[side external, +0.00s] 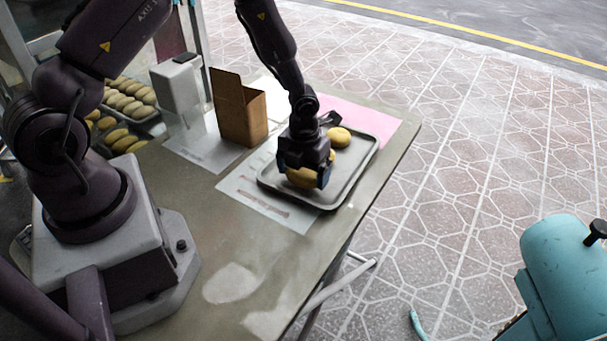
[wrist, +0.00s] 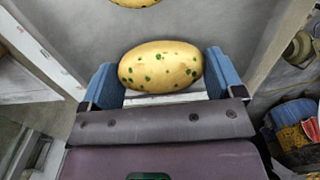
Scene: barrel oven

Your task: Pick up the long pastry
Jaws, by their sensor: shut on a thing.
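The long pastry (wrist: 160,67) is an oval, golden-brown bun with green flecks. In the wrist view it lies lengthwise between the two blue fingers of my gripper (wrist: 161,75), one finger at each end. In the side view my gripper (side external: 305,175) points down over the grey tray (side external: 335,193), shut on the long pastry (side external: 298,178), which is partly hidden by the fingers. I cannot tell whether the pastry touches the tray. A rounder pastry (side external: 340,137) sits on the tray behind my gripper, and its edge shows at the top of the wrist view (wrist: 135,2).
Trays of several buns (side external: 125,105) are at the far left. The table's front (side external: 225,245) is mostly clear. A teal barrel-shaped object (side external: 565,275) is at lower right.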

